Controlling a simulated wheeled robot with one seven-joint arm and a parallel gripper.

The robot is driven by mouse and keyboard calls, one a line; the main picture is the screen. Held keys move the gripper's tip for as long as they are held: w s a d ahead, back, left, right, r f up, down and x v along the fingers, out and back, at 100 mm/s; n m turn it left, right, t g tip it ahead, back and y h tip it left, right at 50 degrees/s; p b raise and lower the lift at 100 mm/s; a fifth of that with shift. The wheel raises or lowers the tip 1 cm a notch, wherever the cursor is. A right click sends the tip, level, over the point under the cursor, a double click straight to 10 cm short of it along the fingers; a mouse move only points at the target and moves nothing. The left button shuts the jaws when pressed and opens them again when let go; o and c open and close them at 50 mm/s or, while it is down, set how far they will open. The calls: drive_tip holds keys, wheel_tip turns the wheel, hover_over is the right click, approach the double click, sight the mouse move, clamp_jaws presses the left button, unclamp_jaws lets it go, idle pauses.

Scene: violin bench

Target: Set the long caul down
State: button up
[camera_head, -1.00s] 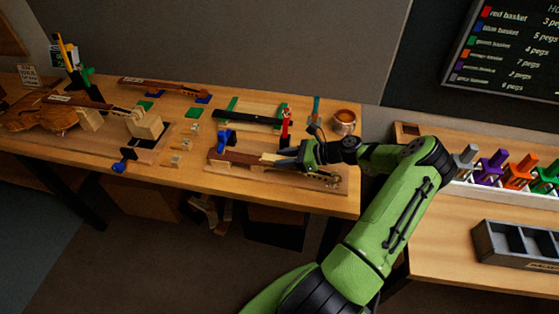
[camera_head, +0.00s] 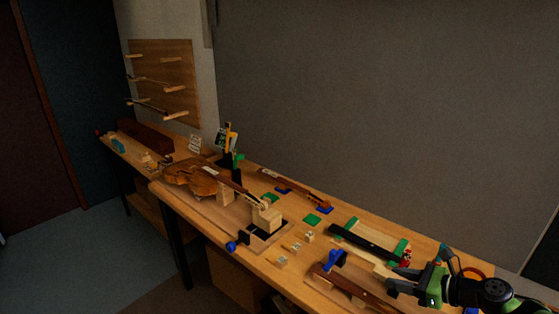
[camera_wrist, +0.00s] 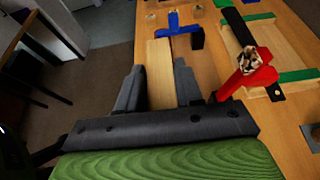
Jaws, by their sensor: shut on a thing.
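A pale wooden strip, which looks like the long caul (camera_wrist: 160,72), lies between the two fingers of my gripper (camera_wrist: 158,92) in the wrist view. My gripper is shut on it, and its far end points toward the blue clamp (camera_wrist: 178,27). In the head view my gripper (camera_head: 390,282) is at the lower right, just above the bench, beside the brown neck piece (camera_head: 352,289) and the blue clamp. Whether the caul touches anything beneath it cannot be told.
A black bar (camera_head: 368,241) on green pads lies behind. A violin (camera_head: 197,177) and a wooden block fixture (camera_head: 267,217) are farther left. Small wooden blocks and green pads dot the bench (camera_head: 340,217).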

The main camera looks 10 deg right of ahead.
drive_tip(key=a+f+n+g+y, duration=0.1)
drive_tip(key=a+f, duration=0.1)
drive_tip(key=a, duration=1)
drive_tip(key=a+f+n+g+y, duration=0.1)
drive_tip(key=a+f+n, duration=0.1)
drive_tip(key=a, duration=1.1)
drive_tip(key=shift+w+a+f+g+y, duration=0.2)
drive_tip(key=shift+w+f+g+y, duration=0.1)
drive_tip(key=shift+w+f+g, duration=0.1)
drive_tip(key=shift+r, duration=0.1)
